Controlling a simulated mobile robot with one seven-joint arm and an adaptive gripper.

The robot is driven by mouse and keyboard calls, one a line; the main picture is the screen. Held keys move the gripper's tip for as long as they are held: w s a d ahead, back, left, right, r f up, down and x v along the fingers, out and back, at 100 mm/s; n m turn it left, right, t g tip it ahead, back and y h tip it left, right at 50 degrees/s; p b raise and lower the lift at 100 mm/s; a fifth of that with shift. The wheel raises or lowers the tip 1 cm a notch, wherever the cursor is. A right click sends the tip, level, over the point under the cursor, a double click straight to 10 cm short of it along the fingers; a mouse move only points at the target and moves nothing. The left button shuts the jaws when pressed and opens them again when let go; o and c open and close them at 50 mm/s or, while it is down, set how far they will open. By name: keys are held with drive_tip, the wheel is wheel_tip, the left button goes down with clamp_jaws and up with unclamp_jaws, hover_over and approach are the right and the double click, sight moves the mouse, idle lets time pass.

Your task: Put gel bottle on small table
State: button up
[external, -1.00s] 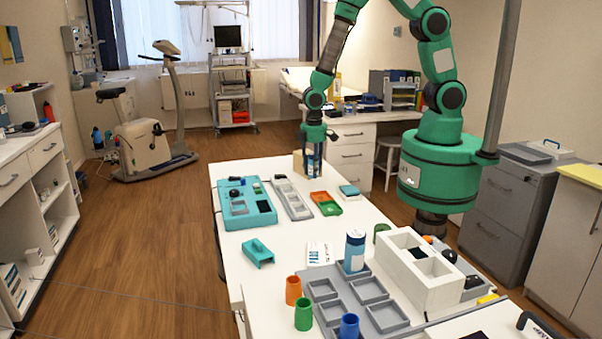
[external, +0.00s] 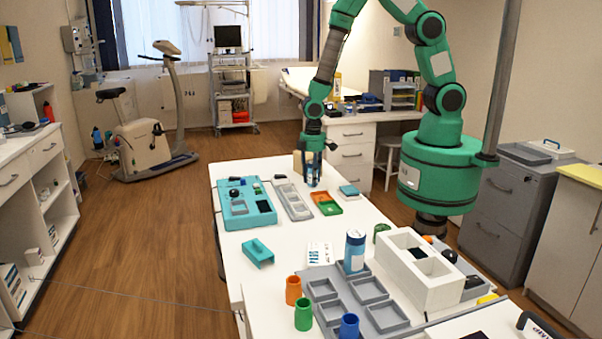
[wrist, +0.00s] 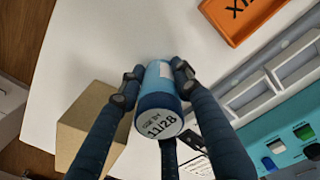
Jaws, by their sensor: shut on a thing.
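My gripper (wrist: 155,78) is shut on a blue cylindrical bottle (wrist: 157,90) in the wrist view. The bottle's round grey end reads "USE BY 11/28" and faces the camera; I take it to be the gel bottle. In the external view my gripper (external: 313,180) is over the far part of the long white table (external: 290,240), and its fingers mostly hide the bottle. I cannot tell whether the bottle touches the tabletop. A similar blue cylinder (external: 355,252) with a white label stands by the grey trays nearer the camera. I cannot tell which surface is the small table.
A tan box (wrist: 85,125) is close beside the gripper. An orange tray (wrist: 240,15), a grey divided tray (wrist: 270,85) and a teal case (external: 246,207) lie nearby. A white divided box (external: 420,275) and several cups stand at the near end. A white stool (external: 390,145) is behind.

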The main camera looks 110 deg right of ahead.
drive_tip(key=o, duration=1.2)
drive_tip(key=shift+o, duration=0.2)
wheel_tip(320, 180, up, 12)
drive_tip(key=shift+r+p, duration=0.1)
drive_tip(key=shift+p, duration=0.95)
